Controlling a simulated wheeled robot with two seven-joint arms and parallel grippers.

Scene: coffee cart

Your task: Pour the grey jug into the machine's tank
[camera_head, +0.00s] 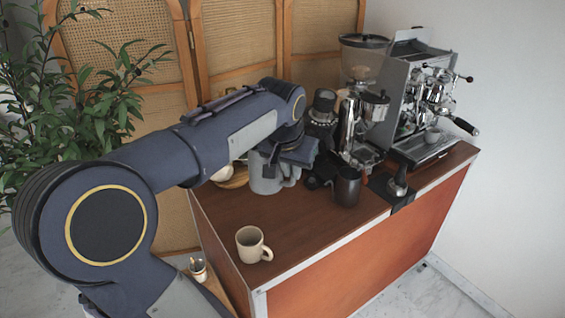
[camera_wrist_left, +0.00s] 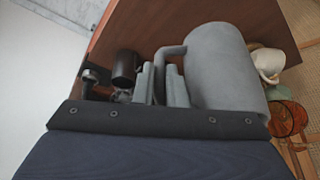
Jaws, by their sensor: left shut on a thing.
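The grey jug (camera_head: 266,178) is on or just above the brown cart top, partly hidden behind my left gripper (camera_head: 296,160); I cannot tell whether its base touches. In the left wrist view the jug (camera_wrist_left: 224,68) is large, with its handle between the two fingers of my left gripper (camera_wrist_left: 160,84), which is shut on it. The espresso machine (camera_head: 407,90) stands at the back right of the cart. Its tank opening cannot be clearly made out. My right gripper is not in view.
A beige mug (camera_head: 252,244) stands near the cart's front left corner. A dark pitcher (camera_head: 347,186) stands right of the jug. A grinder (camera_head: 362,62) is beside the machine. A portafilter rests on a black mat (camera_head: 380,186). The front middle of the cart top is clear.

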